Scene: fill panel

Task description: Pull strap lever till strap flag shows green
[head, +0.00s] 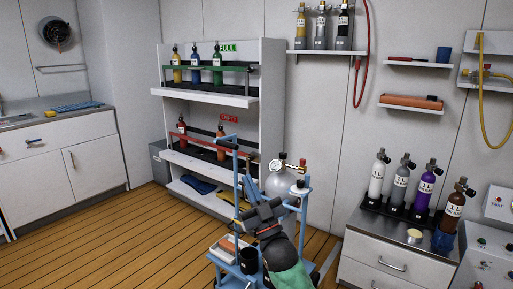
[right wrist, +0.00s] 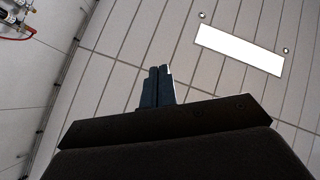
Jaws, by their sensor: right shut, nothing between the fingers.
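A blue trolley (head: 304,205) stands in the lower middle of the head view. It carries a pale grey cylinder (head: 281,187) with a gauge and valve on top. My right gripper (head: 251,190) is in front of the trolley and hides part of it; its fingers are shut and empty. Its shut fingers also show in the right wrist view (right wrist: 158,86), against the ceiling. I cannot make out the strap lever or the strap flag; they may be hidden or too small. My left gripper is not in view.
A rack (head: 270,100) with bottles on shelves marked FULL and EMPTY stands behind the trolley. A cabinet (head: 371,250) with several 1 L cylinders is at right. A sink counter (head: 60,113) is at left. The wooden floor (head: 110,240) at left is clear.

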